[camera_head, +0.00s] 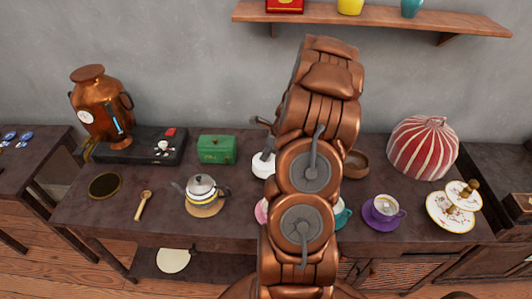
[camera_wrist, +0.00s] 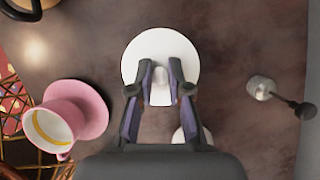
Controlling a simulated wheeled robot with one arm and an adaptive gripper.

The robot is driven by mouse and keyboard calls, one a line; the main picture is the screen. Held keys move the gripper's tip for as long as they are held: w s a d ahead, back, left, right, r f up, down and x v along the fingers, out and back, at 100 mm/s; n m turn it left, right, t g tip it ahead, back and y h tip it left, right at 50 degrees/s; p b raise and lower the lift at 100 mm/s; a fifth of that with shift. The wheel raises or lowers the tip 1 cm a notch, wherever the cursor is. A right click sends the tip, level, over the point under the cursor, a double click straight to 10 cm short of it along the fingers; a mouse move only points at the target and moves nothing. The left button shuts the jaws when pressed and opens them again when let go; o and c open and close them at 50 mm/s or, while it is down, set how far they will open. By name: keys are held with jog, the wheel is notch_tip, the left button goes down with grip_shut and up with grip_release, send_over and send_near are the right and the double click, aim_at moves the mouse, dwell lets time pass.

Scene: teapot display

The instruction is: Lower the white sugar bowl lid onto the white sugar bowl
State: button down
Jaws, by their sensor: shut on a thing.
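The white sugar bowl lid (camera_wrist: 160,42) shows as a round white disc in the wrist view. My gripper (camera_wrist: 161,84) is shut on its pale knob, with one dark finger on each side. The white sugar bowl is not clearly seen from above; the disc may cover it, so I cannot tell whether lid and bowl touch. In the head view a white round piece (camera_head: 259,166), bowl or lid, shows at the left edge of my arm, which hides the rest and my gripper. Another white piece (camera_wrist: 205,136) shows partly behind my fingers in the wrist view.
A pink saucer (camera_wrist: 97,105) with a pink cup (camera_wrist: 53,128) stands at the left in the wrist view. A small grey piece with a dark handle (camera_wrist: 262,88) lies at the right. A green box (camera_head: 216,150) and a teapot (camera_head: 202,192) stand left of my arm.

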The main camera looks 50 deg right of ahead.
jog(key=shift+f, duration=0.15)
jog(key=shift+c, duration=2.3)
grip_release()
jog(key=shift+r+p, duration=2.35)
jog(key=shift+r, duration=1.1)
